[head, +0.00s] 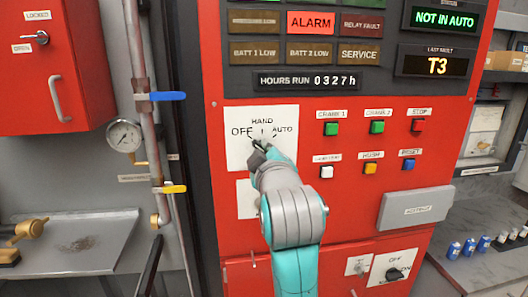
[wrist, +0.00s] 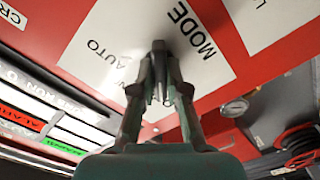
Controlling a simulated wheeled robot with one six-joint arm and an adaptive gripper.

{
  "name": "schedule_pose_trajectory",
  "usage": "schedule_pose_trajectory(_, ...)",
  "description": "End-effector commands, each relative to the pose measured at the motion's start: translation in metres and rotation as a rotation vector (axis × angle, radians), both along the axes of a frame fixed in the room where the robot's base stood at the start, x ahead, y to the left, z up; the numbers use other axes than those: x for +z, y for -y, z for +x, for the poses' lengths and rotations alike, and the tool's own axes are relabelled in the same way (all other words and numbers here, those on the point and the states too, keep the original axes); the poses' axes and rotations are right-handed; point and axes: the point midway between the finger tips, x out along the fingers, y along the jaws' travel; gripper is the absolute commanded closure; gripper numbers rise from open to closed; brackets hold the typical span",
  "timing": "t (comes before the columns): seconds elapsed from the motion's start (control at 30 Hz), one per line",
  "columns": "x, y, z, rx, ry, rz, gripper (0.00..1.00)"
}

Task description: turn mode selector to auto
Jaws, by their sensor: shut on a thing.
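The white mode selector plate (head: 238,155) is on the red panel, with HAND at top, OFF at left and AUTO at right. In the wrist view the plate (wrist: 110,28) shows MODE and AUTO. My gripper (head: 259,145) is at the middle of the plate. In the wrist view my gripper (wrist: 160,60) has its two fingers close together on the selector knob. The fingers hide most of the knob, so I cannot tell which way it points. The status display (head: 444,18) reads NOT IN AUTO.
Green, red, white, yellow and blue push buttons (head: 376,127) are right of the plate. A lit ALARM tile (head: 311,22) is above. A lower dark selector (head: 396,272) is at bottom right. Pipes with a gauge (head: 124,135) and a blue-handled valve (head: 167,96) stand at left.

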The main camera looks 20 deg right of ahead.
Motion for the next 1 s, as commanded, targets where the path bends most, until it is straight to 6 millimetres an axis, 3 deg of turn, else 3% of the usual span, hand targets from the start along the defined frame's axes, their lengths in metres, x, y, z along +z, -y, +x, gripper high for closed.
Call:
schedule_pose_trajectory(0.43,0.0,0.0,0.0002,0.001,0.021,0.129,1.0)
schedule_pose_trajectory(1.0,0.0004,0.001,-0.0001,0.001,0.11,0.642,1.0)
